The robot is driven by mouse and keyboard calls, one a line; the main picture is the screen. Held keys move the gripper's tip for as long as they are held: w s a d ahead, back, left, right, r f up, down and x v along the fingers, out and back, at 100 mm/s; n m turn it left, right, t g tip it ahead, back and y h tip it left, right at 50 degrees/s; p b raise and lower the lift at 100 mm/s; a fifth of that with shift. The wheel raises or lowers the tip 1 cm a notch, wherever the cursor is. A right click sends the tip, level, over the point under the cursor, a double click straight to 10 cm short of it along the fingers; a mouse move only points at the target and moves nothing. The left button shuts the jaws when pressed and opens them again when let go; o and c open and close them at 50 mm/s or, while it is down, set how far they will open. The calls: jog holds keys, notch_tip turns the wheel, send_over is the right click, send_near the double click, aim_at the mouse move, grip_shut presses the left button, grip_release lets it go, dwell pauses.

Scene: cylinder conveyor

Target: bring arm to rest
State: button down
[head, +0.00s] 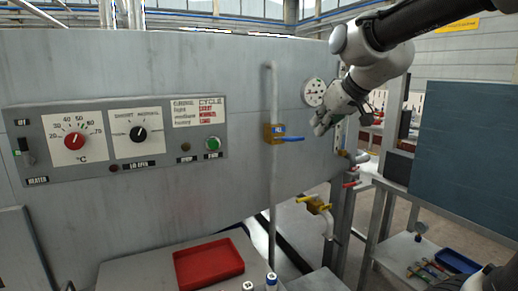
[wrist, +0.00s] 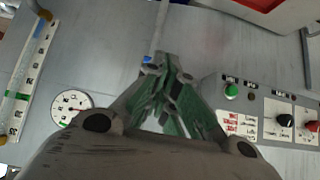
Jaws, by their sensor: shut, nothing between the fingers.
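My gripper (head: 322,124) is at the upper right in the head view, just right of the vertical pipe and in front of the grey machine panel (head: 230,75). In the wrist view my gripper (wrist: 158,62) has its fingers together at the centre, with nothing between them. The arm reaches in from the top right corner. A round pressure gauge (head: 314,92) is close beside the gripper. It also shows in the wrist view (wrist: 72,108), left of the fingers.
A control panel (head: 100,167) with dials is on the left. A blue-handled valve (head: 290,138) and yellow-handled valve (head: 313,203) jut out near the gripper. A red tray (head: 208,263) lies below. A dark board (head: 466,155) stands at right, above a shelf with tools and a blue tray (head: 458,262).

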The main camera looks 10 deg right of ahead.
jog(key=s+d+f+m+g+h, duration=0.1)
jog(key=s+d+f, duration=0.2)
jog(key=s, duration=0.4)
jog(key=s+d+f+m+g+h, duration=0.1)
jog(key=s+d+f, duration=0.3)
jog(key=s, duration=0.4)
jog(key=s+d+f+m+g+h, duration=0.1)
jog(key=s+d+f+g, duration=0.1)
jog(key=s, duration=0.6)
notch_tip(320, 180, down, 3)
jog(key=shift+s+d+r, duration=0.1)
jog(key=shift+s+d, duration=0.1)
jog(key=shift+d, duration=0.65)
jog(key=w+a+r+n, duration=0.1)
jog(key=w+a+r, duration=0.25)
jog(key=w, duration=0.45)
jog(key=w+a+r+n+y, duration=0.1)
jog(key=w+a+r, duration=0.25)
jog(key=w, duration=0.45)
jog(key=w+a+r+n, duration=0.1)
jog(key=w+a+r, duration=0.2)
jog(key=w+r, duration=0.35)
jog(key=w+a+r+t+y, duration=0.1)
jog(key=w+a+r, duration=0.2)
jog(key=w+r, duration=0.5)
jog(key=shift+w+t, duration=0.3)
jog(key=shift+w, duration=0.1)
